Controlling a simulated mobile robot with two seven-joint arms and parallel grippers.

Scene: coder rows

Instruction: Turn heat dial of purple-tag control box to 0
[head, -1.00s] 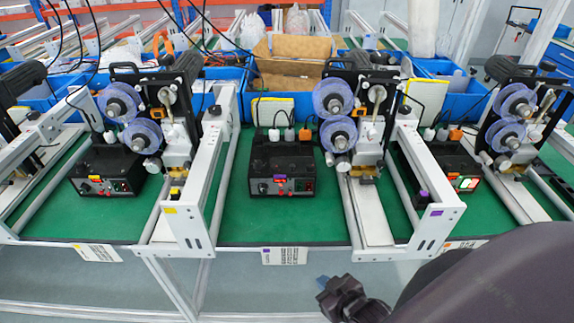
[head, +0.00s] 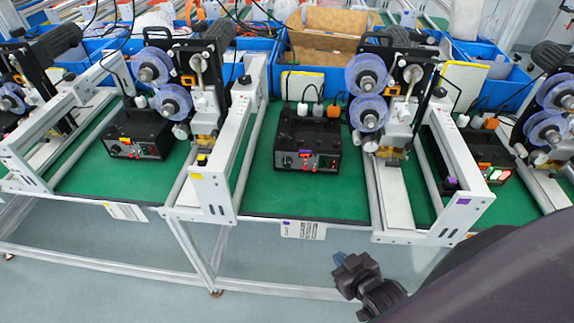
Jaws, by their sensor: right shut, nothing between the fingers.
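The purple-tag control box (head: 307,138) is a black box on the green mat in the middle bay. A small purple tag (head: 305,153) is on its front panel. A dark round dial (head: 286,161) shows at the left of that panel, with small red and green parts to the right. The dial's setting is too small to read. My right gripper (head: 343,262) is low in the head view, in front of and below the table edge, apart from the box. It is shut and empty. My left gripper is out of view.
A similar control box with an orange tag (head: 140,135) stands in the left bay, another (head: 482,155) in the right bay. White frame rails (head: 238,140) and blue-spool machines (head: 368,85) flank the middle box. The mat in front of it (head: 300,195) is clear.

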